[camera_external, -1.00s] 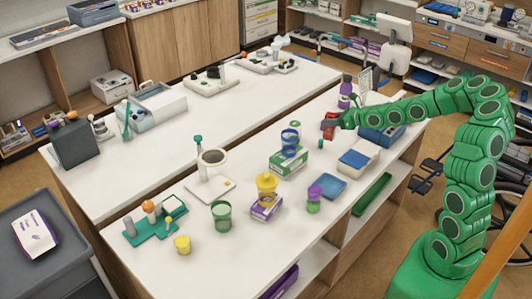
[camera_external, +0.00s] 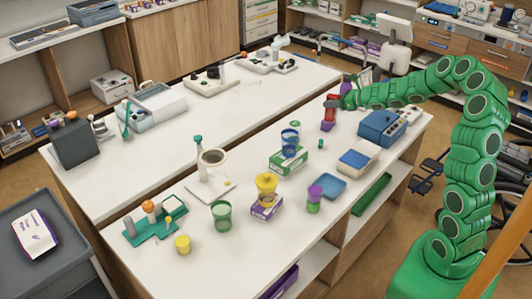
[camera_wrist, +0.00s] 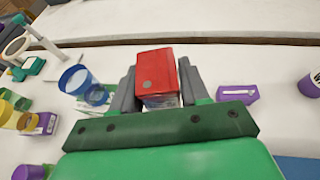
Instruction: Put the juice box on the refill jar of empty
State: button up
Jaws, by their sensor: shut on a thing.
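My gripper (camera_external: 338,103) is shut on a red box (camera_external: 330,112), which looks like the juice box, above the right half of the worktop. In the wrist view the red box (camera_wrist: 157,72) sits between the two dark fingers of my gripper (camera_wrist: 157,95). Its lower end is partly hidden. A blue cup-like jar (camera_external: 290,137) stands on a green-and-white box (camera_external: 289,159). A yellow jar (camera_external: 266,184) stands on a purple box (camera_external: 266,205). A green jar (camera_external: 221,215) and a purple-and-green jar (camera_external: 314,199) stand nearby. I cannot tell which jar is marked empty.
A blue box (camera_external: 381,127) is right of my gripper. A blue tray (camera_external: 328,186) and a blue-and-white box (camera_external: 359,160) lie nearer. A purple carton (camera_wrist: 237,94) is beside my gripper in the wrist view. The worktop between the blue cup and the far edge has clear room.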

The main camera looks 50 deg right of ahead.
notch_tip(320, 180, up, 6)
jog(key=w+n+y, duration=0.2)
jog(key=a+r+n+g+y, duration=0.25)
jog(key=a+n+y, duration=0.2)
jog(key=a, duration=0.35)
jog(key=shift+g, duration=0.45)
jog(key=shift+w+d+f, duration=0.55)
jog(key=shift+w+f, duration=1.55)
jog(key=shift+f, duration=0.2)
jog(key=shift+w+d+f, duration=0.5)
jog(key=shift+w+f, duration=1.65)
jog(key=shift+f, duration=0.2)
jog(key=shift+w+d+f, duration=0.55)
jog(key=shift+w+f, duration=1.55)
jog(key=shift+f, duration=0.2)
jog(key=shift+f, duration=0.15)
jog(key=o, duration=1.2)
